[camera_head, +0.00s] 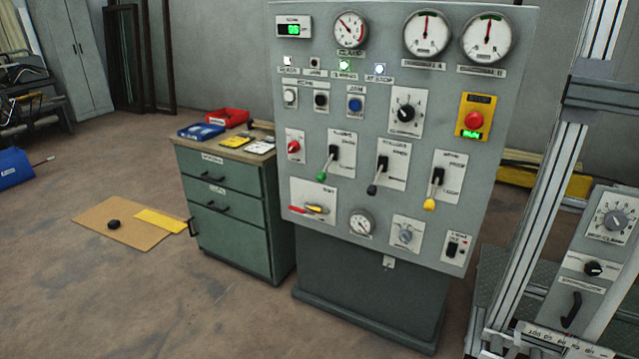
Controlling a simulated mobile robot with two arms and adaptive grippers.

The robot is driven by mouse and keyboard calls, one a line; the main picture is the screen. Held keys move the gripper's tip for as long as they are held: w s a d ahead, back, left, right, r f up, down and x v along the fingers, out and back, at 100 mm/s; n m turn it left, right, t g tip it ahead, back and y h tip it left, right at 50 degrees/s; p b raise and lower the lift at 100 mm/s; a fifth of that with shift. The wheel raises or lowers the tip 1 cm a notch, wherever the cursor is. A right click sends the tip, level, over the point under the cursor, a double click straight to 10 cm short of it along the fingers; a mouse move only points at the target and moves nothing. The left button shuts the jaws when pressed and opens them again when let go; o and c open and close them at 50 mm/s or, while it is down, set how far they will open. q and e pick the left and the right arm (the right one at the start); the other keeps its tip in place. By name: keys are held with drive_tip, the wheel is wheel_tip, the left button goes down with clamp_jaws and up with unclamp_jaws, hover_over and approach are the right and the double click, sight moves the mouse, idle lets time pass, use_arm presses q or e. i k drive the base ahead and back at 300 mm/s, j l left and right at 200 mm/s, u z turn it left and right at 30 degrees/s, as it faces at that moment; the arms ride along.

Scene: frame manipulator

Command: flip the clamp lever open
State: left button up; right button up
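A grey control panel (375,115) on a pedestal stands in the middle of the head view. It carries three levers in a row: one with a green knob (321,177), one with a black knob (372,190) and one with a yellow knob (429,205). All three knobs hang downward. Below left are a red handle (297,210) and a yellow handle (317,209) on one plate. A black curved handle (571,310) sits on a unit at the right edge. The labels are too small to tell which is the clamp lever. Neither gripper is in view.
A green drawer cabinet (229,222) stands close against the panel's left side, with a red bin (228,117) and a blue tray (201,131) on top. An aluminium frame (548,180) rises right of the panel. A brown mat (122,222) lies on the floor. The front left floor is clear.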

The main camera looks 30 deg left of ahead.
sight(321, 177)
drive_tip(key=i, duration=1.2)
drive_tip(key=u, duration=2.25)
